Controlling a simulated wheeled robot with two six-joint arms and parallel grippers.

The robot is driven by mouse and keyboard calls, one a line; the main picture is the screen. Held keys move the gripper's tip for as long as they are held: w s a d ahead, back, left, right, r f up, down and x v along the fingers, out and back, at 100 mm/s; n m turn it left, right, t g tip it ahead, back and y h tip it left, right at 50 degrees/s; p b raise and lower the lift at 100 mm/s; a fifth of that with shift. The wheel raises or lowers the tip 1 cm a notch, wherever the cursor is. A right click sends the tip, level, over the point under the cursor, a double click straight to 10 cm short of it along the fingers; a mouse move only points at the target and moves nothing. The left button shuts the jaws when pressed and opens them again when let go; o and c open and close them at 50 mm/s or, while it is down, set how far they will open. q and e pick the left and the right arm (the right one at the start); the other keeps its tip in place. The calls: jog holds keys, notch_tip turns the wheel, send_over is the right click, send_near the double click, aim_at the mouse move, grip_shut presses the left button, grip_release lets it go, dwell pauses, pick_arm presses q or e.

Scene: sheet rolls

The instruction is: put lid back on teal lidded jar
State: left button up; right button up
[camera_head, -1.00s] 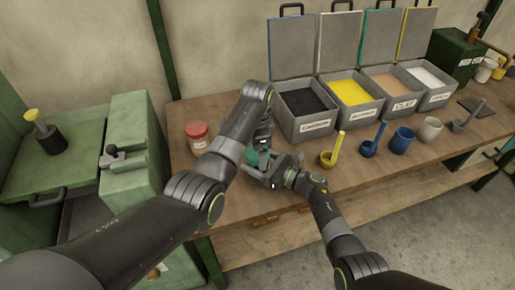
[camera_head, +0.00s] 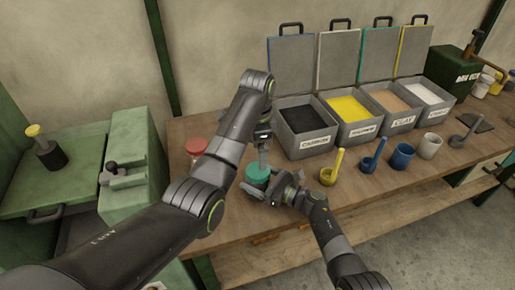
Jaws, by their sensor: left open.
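The teal lidded jar (camera_head: 257,173) is on the near left part of the bench. Its round teal top shows from above, and its lower body is mostly hidden by my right gripper. My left gripper (camera_head: 264,158) is open, pointing down just above the teal top. I cannot tell whether its fingertips touch it. My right gripper (camera_head: 258,191) is low at the jar's near right side, with a finger across its front. Its grip on the jar is not clear.
A red-lidded jar (camera_head: 196,147) stands to the left, partly behind my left arm. Open grey bins (camera_head: 308,146) with raised lids line the back. A yellow ladle (camera_head: 328,174), a blue ladle (camera_head: 370,164) and cups (camera_head: 402,158) stand to the right.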

jog(key=o, duration=0.3)
pick_arm(q)
notch_tip(320, 180, down, 3)
jog(key=b, duration=0.2)
jog(key=shift+b, duration=0.4)
pick_arm(e)
jog(key=v, duration=1.7)
jog(key=shift+d, duration=0.25)
pick_arm(q)
jog(key=shift+r, duration=0.2)
pick_arm(e)
jog(key=shift+r, duration=0.15)
